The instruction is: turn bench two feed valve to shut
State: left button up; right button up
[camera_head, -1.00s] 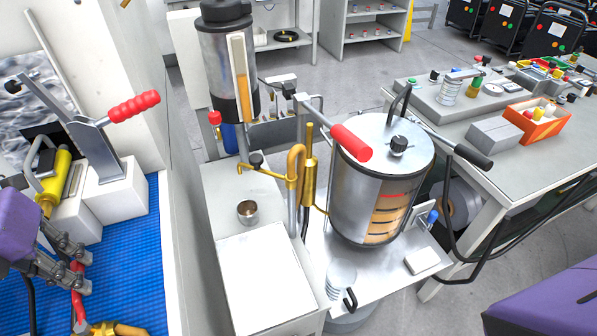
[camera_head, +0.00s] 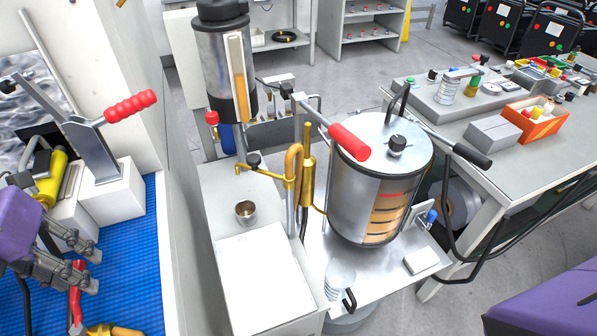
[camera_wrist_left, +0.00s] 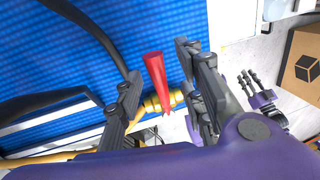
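The feed valve's red lever handle (camera_head: 76,302) stands at the lower left in the head view, on a brass body and pipe (camera_head: 122,331). My left gripper (camera_head: 94,271) is at the handle, with its grey fingers on either side of it. In the left wrist view the red handle (camera_wrist_left: 155,76) lies between the two separated fingers of the left gripper (camera_wrist_left: 158,70), with visible gaps. The brass valve body (camera_wrist_left: 165,101) is behind it. My right gripper (camera_wrist_left: 258,82) shows in the wrist view with its fingers apart and empty; its tips are outside the head view.
A blue mat (camera_head: 135,245) lies under the valve. A lever press with a red grip (camera_head: 130,106) and a yellow cylinder (camera_head: 50,178) stand behind it.

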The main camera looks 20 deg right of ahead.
pick_arm(q)
jog(key=shift+r, duration=0.1)
notch_tip(320, 180, up, 12)
jog(key=a, duration=0.2)
jog(key=shift+a+f, duration=0.2)
pick_arm(e)
jog(key=shift+w+a+r+t, duration=0.1)
jog(key=shift+w+a+t, duration=0.05)
jog(key=shift+w, duration=0.6)
jog(key=shift+w+a+r+t, duration=0.1)
jog(key=shift+w+t, duration=0.05)
jog(key=shift+w, duration=0.55)
